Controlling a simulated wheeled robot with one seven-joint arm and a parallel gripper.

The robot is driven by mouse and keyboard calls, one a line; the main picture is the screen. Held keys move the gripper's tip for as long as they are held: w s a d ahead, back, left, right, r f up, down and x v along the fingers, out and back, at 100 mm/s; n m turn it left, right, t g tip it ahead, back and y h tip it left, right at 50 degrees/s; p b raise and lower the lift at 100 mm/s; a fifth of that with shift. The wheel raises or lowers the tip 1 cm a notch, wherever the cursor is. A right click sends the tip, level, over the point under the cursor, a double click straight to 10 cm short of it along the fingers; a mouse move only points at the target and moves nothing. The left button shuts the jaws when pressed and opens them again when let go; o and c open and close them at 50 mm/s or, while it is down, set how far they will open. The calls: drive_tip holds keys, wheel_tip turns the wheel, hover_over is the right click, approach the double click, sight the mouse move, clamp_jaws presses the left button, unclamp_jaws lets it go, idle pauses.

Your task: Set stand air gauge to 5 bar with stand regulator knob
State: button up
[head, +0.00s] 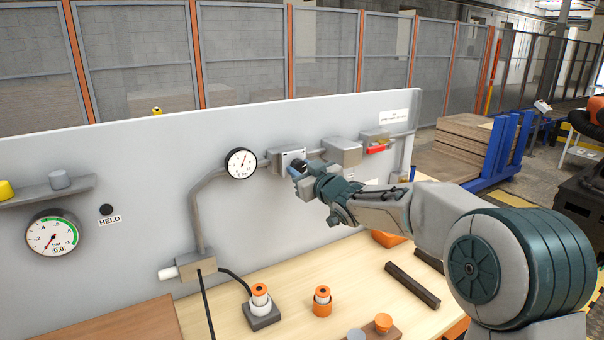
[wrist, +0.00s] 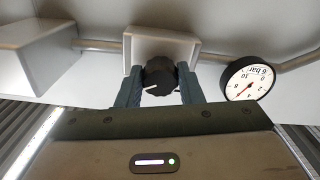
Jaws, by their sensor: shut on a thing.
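The stand regulator knob (wrist: 160,76) is black and ridged with a white mark, in front of a light grey box (wrist: 150,45). In the wrist view my gripper (wrist: 158,88) has one finger on each side of the knob and is shut on it. In the head view my gripper (head: 304,173) reaches the regulator box (head: 287,157) on the panel and mostly hides the knob. The stand air gauge (head: 241,163), white with a black rim, is left of the box. It shows tilted in the wrist view (wrist: 247,79) with a red needle; its exact reading is too small to tell.
A larger gauge (head: 53,232) reading 0.0 bar and a HELD label (head: 109,220) are at the panel's left. Another grey box (head: 342,151) is right of the regulator.

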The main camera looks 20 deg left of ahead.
drive_tip(key=shift+f+n+b, duration=0.2)
drive_tip(key=shift+n+b, duration=0.8)
drive_tip(key=shift+b, duration=0.1)
drive_tip(key=shift+r+n+b, duration=0.15)
drive_tip(key=shift+n+b, duration=1.05)
drive_tip(key=shift+n, duration=0.6)
drive_tip(key=o, duration=1)
drive_tip(key=shift+c, duration=0.2)
drive_tip(key=shift+d, duration=0.1)
drive_tip(key=b+v, duration=0.1)
drive_tip(key=v, duration=1.2)
drive_tip(key=shift+s+d+b, duration=0.25)
drive_tip(key=shift+b, duration=0.15)
